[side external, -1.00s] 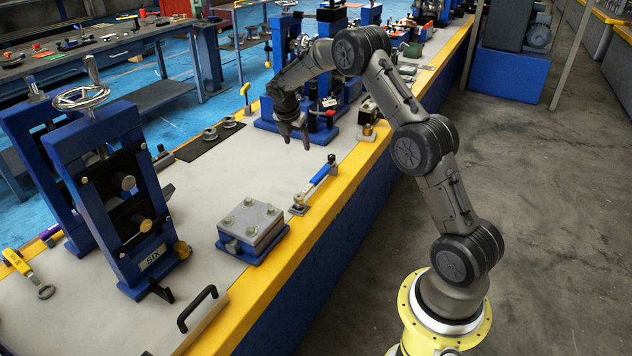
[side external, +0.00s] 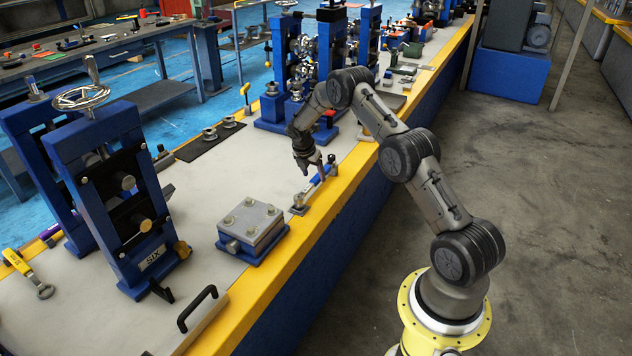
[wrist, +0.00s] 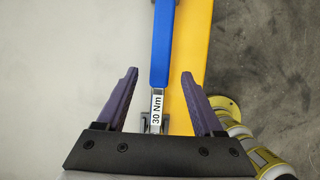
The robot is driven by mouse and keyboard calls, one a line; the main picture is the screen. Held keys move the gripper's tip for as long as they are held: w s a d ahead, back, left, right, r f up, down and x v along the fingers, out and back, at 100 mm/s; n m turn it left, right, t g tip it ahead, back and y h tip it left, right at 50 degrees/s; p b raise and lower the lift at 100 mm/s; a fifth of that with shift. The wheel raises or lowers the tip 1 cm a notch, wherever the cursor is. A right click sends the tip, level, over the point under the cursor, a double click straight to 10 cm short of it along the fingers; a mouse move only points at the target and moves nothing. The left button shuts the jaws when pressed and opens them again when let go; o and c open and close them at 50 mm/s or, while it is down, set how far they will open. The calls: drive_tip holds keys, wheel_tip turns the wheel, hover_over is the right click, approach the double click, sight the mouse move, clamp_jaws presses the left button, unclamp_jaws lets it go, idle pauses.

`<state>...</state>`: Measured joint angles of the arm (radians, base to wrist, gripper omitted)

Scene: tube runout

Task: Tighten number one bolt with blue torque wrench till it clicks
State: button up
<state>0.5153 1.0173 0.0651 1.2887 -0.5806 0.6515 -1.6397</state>
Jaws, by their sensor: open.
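The blue torque wrench (side external: 316,186) lies near the yellow edge of the bench, held up at its near end by a small metal stand (side external: 298,209). In the wrist view its blue handle (wrist: 162,45) and a "30 Nm" label (wrist: 157,108) show between my fingers. My gripper (side external: 312,172) is open and empty just above the wrench, with one finger on each side of it in the wrist view (wrist: 160,75). A grey plate block (side external: 251,222) with several bolts on top sits on a blue base nearer the camera. Bolt numbers are too small to read.
A blue roller stand marked SIX (side external: 120,200) with a handwheel stands left of the block. A black handle (side external: 197,308) and a yellow-handled tool (side external: 22,268) lie at the front.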

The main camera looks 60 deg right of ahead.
sight(316, 177)
drive_tip(key=x, duration=0.4)
drive_tip(key=shift+d, duration=0.15)
clamp_jaws()
drive_tip(key=shift+r, duration=0.1)
idle(1.2)
